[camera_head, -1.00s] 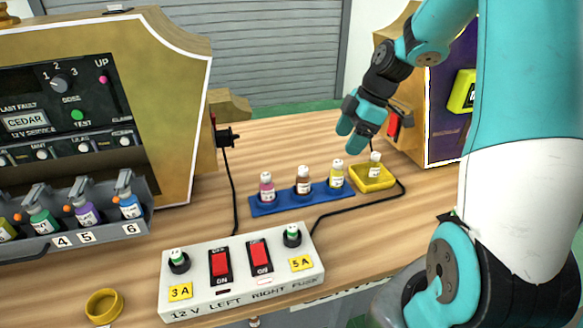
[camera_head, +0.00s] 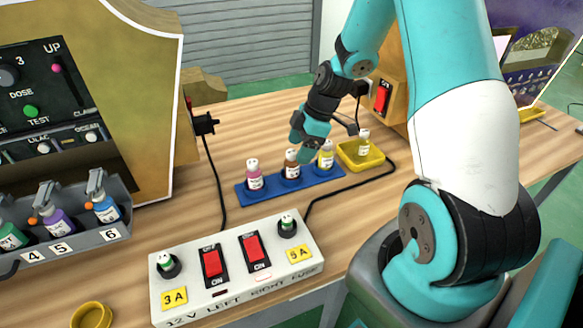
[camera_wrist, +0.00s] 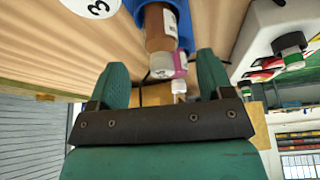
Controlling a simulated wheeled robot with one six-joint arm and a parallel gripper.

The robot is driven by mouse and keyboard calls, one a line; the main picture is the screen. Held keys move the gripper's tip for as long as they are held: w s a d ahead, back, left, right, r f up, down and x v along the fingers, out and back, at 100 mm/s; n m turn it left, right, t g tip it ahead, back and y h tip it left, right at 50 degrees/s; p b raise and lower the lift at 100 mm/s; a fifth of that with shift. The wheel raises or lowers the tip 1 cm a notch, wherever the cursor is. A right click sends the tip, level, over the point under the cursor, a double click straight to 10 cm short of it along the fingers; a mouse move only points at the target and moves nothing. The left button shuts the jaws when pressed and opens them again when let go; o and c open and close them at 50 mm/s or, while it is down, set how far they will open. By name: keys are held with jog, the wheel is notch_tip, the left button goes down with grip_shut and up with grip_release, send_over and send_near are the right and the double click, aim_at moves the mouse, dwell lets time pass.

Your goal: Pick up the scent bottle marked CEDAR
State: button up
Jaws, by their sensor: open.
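A blue rack (camera_head: 262,195) on the wooden counter holds a pink bottle (camera_head: 255,179), a brown bottle (camera_head: 291,170) and a yellow bottle (camera_head: 325,159), all upright with white caps. A pale yellow bottle (camera_head: 363,148) stands in a yellow tray (camera_head: 352,166). The bottle labels are too small to read, so I cannot tell which is CEDAR. My gripper (camera_head: 303,148) is low by the brown and yellow bottles. In the wrist view, my gripper (camera_wrist: 161,68) is open, and the brown bottle (camera_wrist: 158,24) and pink bottle (camera_wrist: 162,66) show between its fingers, with nothing visibly gripped.
A white fuse box (camera_head: 235,268) with red switches stands in front of the rack. Black cables run beside the rack. The vending panel (camera_head: 60,90) and a grey holder (camera_head: 75,243) with several bottles are at left. A yellow ring (camera_head: 92,315) lies at the front.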

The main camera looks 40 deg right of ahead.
aim_at(291, 162)
jog(key=x, duration=0.5)
jog(key=shift+w+a+f, duration=0.1)
jog(key=shift+a+f, duration=0.1)
jog(key=shift+f, duration=0.05)
jog(key=shift+c, duration=0.4)
jog(key=c, duration=1)
